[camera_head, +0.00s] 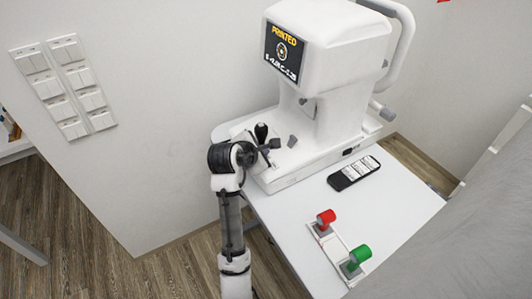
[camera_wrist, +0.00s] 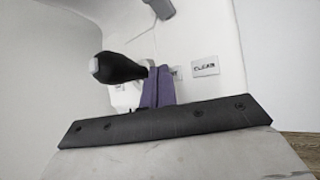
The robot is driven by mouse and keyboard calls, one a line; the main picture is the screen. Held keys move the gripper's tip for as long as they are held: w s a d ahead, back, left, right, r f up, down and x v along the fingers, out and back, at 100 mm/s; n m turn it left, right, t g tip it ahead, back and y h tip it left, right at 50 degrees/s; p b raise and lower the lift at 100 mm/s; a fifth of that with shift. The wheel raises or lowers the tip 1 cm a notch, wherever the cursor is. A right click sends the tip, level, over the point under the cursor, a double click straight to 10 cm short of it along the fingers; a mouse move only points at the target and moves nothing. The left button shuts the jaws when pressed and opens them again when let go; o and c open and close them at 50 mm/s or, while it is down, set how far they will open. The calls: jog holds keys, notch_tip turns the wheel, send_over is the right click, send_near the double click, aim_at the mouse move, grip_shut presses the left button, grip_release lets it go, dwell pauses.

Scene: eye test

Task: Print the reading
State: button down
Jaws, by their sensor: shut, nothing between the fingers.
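The white eye-test machine (camera_head: 335,50) stands on a white table. Its dark screen (camera_head: 284,52) reads "PRINTED" in yellow, with a ring-shaped picture and white marks below. A black joystick (camera_head: 261,131) rises from the machine's base; its black knob also shows in the wrist view (camera_wrist: 120,68). My gripper (camera_head: 274,144) is shut and empty at the machine's base, just right of the joystick. In the wrist view its purple fingers (camera_wrist: 158,88) are together, near a label reading "CLEAR" (camera_wrist: 205,67). Another label behind the fingers is mostly hidden. I cannot tell whether the fingertips touch a button.
A black remote (camera_head: 354,173) lies on the table (camera_head: 291,218) right of the machine. A small tray (camera_head: 335,247) holds a red-topped piece (camera_head: 326,217) and a green-topped piece (camera_head: 359,256). White switch panels (camera_head: 64,87) are on the left wall. A grey surface fills the right edge.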

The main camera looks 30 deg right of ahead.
jog(key=shift+r+p, duration=0.5)
jog(key=r+p, duration=0.1)
jog(key=p, duration=0.1)
jog(key=r+p, duration=0.1)
jog(key=r, duration=0.1)
jog(key=r+p, duration=0.2)
jog(key=shift+a+p, duration=0.3)
jog(key=shift+a, duration=0.1)
jog(key=shift+f, duration=0.1)
dwell(0.5)
